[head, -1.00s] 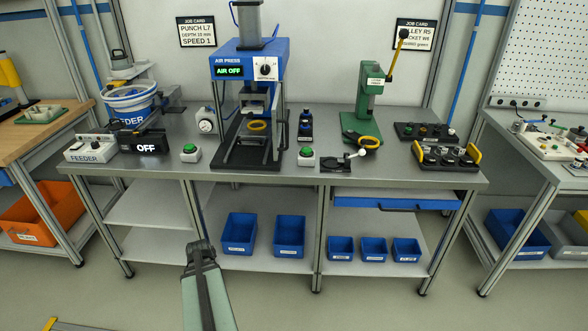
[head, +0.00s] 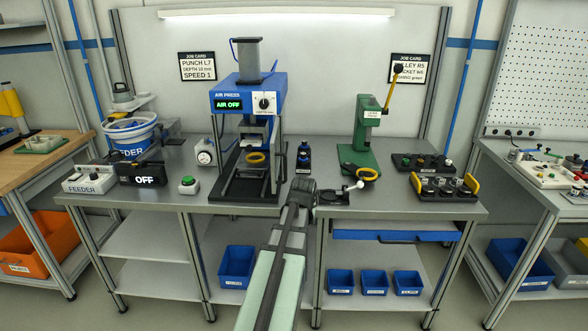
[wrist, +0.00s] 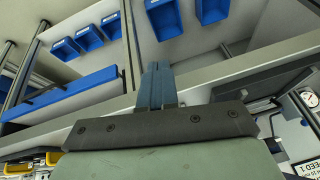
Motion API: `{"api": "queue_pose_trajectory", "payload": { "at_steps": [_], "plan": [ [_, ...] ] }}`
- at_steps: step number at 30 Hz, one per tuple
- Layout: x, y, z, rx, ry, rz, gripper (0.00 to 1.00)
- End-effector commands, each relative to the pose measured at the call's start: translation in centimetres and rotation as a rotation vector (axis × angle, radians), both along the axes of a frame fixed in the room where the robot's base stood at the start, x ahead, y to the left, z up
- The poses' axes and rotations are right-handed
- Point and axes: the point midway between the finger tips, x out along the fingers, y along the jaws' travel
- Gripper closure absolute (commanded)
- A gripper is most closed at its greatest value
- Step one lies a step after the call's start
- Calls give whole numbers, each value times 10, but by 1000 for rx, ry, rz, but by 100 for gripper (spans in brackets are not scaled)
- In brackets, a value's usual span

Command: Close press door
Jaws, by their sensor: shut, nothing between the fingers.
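The blue air press (head: 248,98) stands on the middle bench, with its display reading AIR OFF.
A green hand press (head: 366,130) stands right of the air press. A black lever fixture (head: 334,197) lies near the bench front. A green button box (head: 189,185), a gauge (head: 205,152) and the feeder (head: 130,135) stand to the left. Blue bins (head: 237,267) sit on the lower shelf.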

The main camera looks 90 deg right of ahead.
Motion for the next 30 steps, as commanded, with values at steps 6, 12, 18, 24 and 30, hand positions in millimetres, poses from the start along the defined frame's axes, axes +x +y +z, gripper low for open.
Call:
{"api": "queue_pose_trajectory", "payload": {
  "at_steps": [6, 12, 18, 24, 30],
  "plan": [
    [-71, -14, 83, -95, -29, -92, 100],
    [-111, -17, 156, -170, -62, -132, 100],
    [-112, -22, 219, -219, -107, -103, 100],
    [-86, -33, 253, -180, -227, 9, 100],
    [-64, -17, 251, -112, -304, 119, 100]
  ]
}}
